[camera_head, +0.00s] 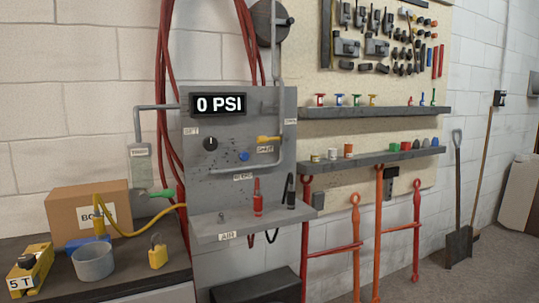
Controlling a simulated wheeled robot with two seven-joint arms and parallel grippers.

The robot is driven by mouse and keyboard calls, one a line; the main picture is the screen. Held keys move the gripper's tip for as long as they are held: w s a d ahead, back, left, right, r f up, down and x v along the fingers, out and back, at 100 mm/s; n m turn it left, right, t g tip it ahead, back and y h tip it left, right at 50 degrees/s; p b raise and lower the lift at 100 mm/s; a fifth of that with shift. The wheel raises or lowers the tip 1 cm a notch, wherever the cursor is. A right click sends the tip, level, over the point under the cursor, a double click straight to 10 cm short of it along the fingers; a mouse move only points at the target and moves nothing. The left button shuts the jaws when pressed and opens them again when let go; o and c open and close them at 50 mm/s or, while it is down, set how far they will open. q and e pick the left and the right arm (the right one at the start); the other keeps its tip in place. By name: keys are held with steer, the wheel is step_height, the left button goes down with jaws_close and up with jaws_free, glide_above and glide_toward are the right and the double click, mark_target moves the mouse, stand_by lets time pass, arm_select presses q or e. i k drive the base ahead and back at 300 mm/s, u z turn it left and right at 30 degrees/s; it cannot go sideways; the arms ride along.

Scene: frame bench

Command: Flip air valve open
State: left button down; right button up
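A grey panel (213,168) on the white block wall carries a black display (217,104) reading 0 PSI. A yellow handle (268,139) lies roughly level at the grey pipe on the panel's right side, above a small label I cannot read surely. A green handle (162,193) sits at the panel's lower left, near a yellow hose. A black knob (210,144) and a blue knob (244,156) are also on the panel. Which handle is the air valve I cannot tell for certain. Neither of my grippers is in view.
The panel's ledge (212,229) holds a red (258,198) and a black (291,190) upright tool. A bench at the left bears a cardboard box (88,208), a grey cup (93,262) and a yellow padlock (157,252).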

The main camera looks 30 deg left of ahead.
mark_target(261, 140)
steer(key=z, duration=0.35)
steer(key=i, duration=1.4)
steer(key=u, duration=0.95)
